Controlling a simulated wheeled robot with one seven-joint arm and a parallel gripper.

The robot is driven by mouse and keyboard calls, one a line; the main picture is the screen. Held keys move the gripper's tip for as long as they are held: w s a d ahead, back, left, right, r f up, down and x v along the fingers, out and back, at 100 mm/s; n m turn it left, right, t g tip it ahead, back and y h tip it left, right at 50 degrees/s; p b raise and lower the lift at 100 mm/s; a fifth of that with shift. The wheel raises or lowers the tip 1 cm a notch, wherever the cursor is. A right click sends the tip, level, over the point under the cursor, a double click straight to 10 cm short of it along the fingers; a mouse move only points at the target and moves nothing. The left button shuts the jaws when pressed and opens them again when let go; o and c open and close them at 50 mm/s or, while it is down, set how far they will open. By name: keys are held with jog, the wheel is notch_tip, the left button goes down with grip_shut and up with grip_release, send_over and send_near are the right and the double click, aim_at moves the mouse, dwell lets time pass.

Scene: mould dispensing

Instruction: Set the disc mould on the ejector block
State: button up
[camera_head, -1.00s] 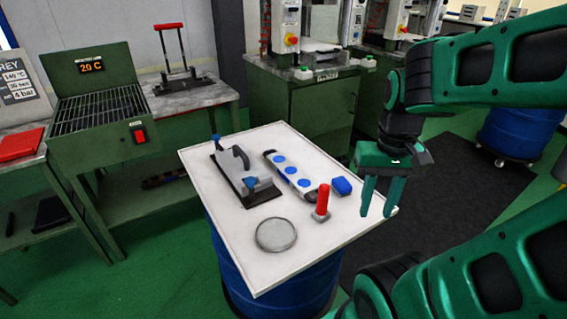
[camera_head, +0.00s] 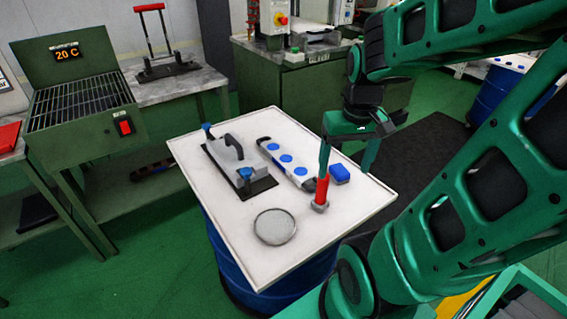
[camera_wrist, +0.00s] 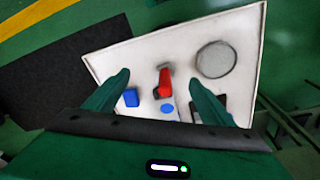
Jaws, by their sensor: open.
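The likely disc mould is a long pale bar with three blue discs and dark ends (camera_head: 287,160), lying on the white tabletop (camera_head: 225,255). No part is clearly marked as the ejector block. A grey block with a black base, handle and blue knobs (camera_head: 228,150) stands left of the bar. My gripper (camera_head: 348,172) is open, empty and points down over the table's right side. A red-handled tool (camera_head: 322,190) stands upright near its left finger. In the wrist view, the red handle (camera_wrist: 165,85) shows between the fingers (camera_wrist: 158,77); the bar is mostly hidden.
A blue block (camera_head: 340,174) lies right of the bar, and a grey round dish (camera_head: 275,227) near the front. At the back left, a bench holds a red-handled frame (camera_head: 160,45) beside a green heater with a grille (camera_head: 82,100).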

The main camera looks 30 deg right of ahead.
jog(key=w+d+f+n+t, duration=0.2)
jog(key=w+f+n+t, duration=0.15)
jog(key=w, duration=0.85)
jog(key=w+d+f+n+t, duration=0.15)
jog(key=w+f, duration=0.35)
jog(key=w, duration=0.7)
send_near(286, 158)
jog(key=shift+w+d+f+y, duration=0.2)
jog(key=shift+w+f+y, duration=0.2)
jog(key=shift+w+f, duration=0.65)
jog(key=shift+s+f+x, duration=0.1)
jog(key=shift+s+x, duration=0.1)
jog(key=shift+x, duration=1.15)
jog(key=shift+s+f+x, duration=0.1)
jog(key=shift+s+x, duration=0.1)
jog(key=shift+x, duration=1.1)
jog(key=shift+d, duration=0.15)
grip_shut()
notch_tip(286, 158, up, 18)
